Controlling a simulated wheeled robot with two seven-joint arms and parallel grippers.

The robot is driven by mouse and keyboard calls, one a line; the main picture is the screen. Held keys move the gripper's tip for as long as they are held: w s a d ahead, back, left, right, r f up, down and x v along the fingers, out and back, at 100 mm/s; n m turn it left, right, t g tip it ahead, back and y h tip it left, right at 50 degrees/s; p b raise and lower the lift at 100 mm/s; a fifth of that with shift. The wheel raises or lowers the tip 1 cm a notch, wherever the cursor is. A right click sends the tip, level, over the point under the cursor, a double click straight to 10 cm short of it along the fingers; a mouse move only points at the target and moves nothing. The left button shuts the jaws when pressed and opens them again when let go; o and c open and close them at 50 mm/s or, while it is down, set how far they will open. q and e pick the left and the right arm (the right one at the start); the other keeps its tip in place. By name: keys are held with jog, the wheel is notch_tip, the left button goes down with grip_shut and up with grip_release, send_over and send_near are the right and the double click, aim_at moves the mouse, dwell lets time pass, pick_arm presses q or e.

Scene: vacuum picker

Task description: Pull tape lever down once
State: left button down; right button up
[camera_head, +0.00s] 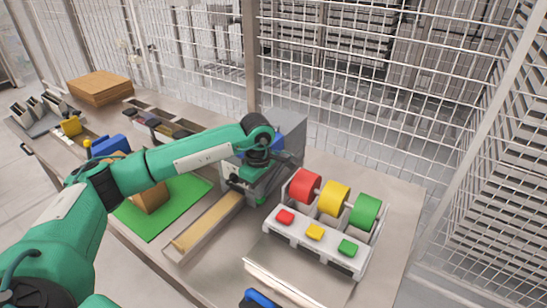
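A grey box-shaped machine (289,127), which looks like the tape dispenser, stands at the back middle of the table. A blue part shows on its upper side, partly behind my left wrist; I cannot tell whether it is the lever. A long tan strip in a pale channel (208,224) runs from the machine towards the front left. My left arm reaches across from the left, and my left gripper (246,184) is at the machine's front left side, pointing down. Its fingers are too small and hidden to tell whether they are open or touch the lever.
Red, yellow and green rolls (335,197) sit in a white holder with matching buttons, right of the machine. A brown box stands on a green mat (182,207), partly behind my arm. Flat cardboard (100,88) lies at the far left. A wire fence (400,110) closes the back.

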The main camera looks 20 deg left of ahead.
pick_arm(q)
jog(key=shift+f, duration=0.3)
jog(key=shift+f+b, duration=0.25)
jog(key=shift+b, duration=0.1)
jog(key=shift+r, duration=0.3)
dwell(0.5)
jog(key=shift+w+r+p, duration=0.1)
jog(key=shift+r+p, duration=0.25)
jog(key=shift+p, duration=0.05)
notch_tip(320, 180, up, 6)
jog(key=shift+f+p, duration=0.15)
jog(key=shift+p, duration=0.9)
